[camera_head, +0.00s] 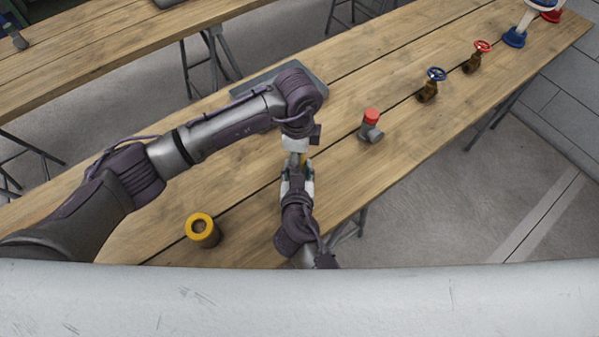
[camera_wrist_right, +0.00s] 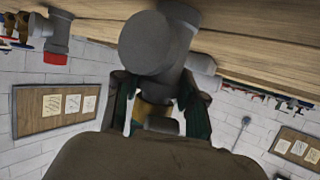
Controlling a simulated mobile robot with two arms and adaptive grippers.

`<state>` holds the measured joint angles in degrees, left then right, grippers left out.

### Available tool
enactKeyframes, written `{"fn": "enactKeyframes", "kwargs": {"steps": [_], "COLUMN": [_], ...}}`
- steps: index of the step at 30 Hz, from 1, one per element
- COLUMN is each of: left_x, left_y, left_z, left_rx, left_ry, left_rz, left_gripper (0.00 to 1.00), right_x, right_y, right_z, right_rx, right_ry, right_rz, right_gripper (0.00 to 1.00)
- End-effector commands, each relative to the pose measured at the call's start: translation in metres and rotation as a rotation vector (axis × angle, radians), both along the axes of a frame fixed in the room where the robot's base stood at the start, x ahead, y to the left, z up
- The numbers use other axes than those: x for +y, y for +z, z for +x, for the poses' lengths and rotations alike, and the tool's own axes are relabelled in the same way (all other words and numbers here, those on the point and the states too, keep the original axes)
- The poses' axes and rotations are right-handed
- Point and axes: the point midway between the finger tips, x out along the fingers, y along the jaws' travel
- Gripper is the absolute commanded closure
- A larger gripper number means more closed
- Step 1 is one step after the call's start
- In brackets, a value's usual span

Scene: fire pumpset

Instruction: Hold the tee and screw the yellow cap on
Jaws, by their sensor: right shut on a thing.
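My left gripper (camera_head: 296,145) reaches in above the table, close to the tip of my right gripper (camera_head: 298,172); its fingers are too small and covered to read. A grey tee (camera_wrist_right: 150,45) fills the upper middle of the right wrist view, its round end towards the camera. In the head view it is mostly hidden between the two grippers. The yellow cap (camera_wrist_right: 153,112) shows between the dark fingers of my right gripper (camera_wrist_right: 157,105), which is shut on it. The cap is right against the tee in this view; whether the threads engage cannot be seen.
A yellow ring-shaped part (camera_head: 202,231) stands on the wooden table (camera_head: 400,130) at the near left. A grey fitting with a red top (camera_head: 371,122), a blue-wheeled valve (camera_head: 432,84) and a red-wheeled valve (camera_head: 477,56) stand to the right. A dark flat panel (camera_head: 270,82) lies behind my left arm.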

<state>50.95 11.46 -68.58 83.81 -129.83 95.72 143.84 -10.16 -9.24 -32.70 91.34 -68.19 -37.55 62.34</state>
Motion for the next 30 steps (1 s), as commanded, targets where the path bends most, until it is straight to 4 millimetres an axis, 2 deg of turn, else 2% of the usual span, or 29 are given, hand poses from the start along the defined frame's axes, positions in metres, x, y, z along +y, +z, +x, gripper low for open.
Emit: {"fn": "enactKeyframes", "kwargs": {"steps": [1,2,11,12,16,26,30], "left_x": [0.000,0.000,0.000,0.000,0.000,0.000,0.000], "left_y": [-0.001,0.000,0.000,0.000,0.000,0.001,0.011], "left_z": [0.000,0.000,0.000,0.000,0.000,0.000,0.000], "left_rx": [0.000,0.000,0.001,0.001,0.001,0.000,-0.002], "left_ry": [0.000,0.000,0.000,0.000,0.000,0.000,0.000], "left_rz": [0.000,0.000,0.000,0.000,0.000,0.000,-0.001], "left_gripper": [0.42,0.47,0.97,0.59,0.37,0.35,0.35], "right_x": [-0.002,-0.002,-0.002,-0.002,-0.002,-0.002,-0.002], "right_y": [-0.007,-0.007,-0.007,-0.007,-0.007,-0.007,-0.007], "right_z": [-0.003,-0.003,-0.003,-0.003,-0.003,-0.003,-0.003], "right_rx": [0.014,0.014,0.014,0.014,0.014,0.014,0.014], "right_ry": [-0.004,-0.004,-0.004,-0.004,-0.004,-0.004,-0.003], "right_rz": [-0.006,-0.006,-0.006,-0.006,-0.006,-0.006,-0.005], "right_gripper": [1.00,1.00,1.00,1.00,1.00,1.00,1.00]}}
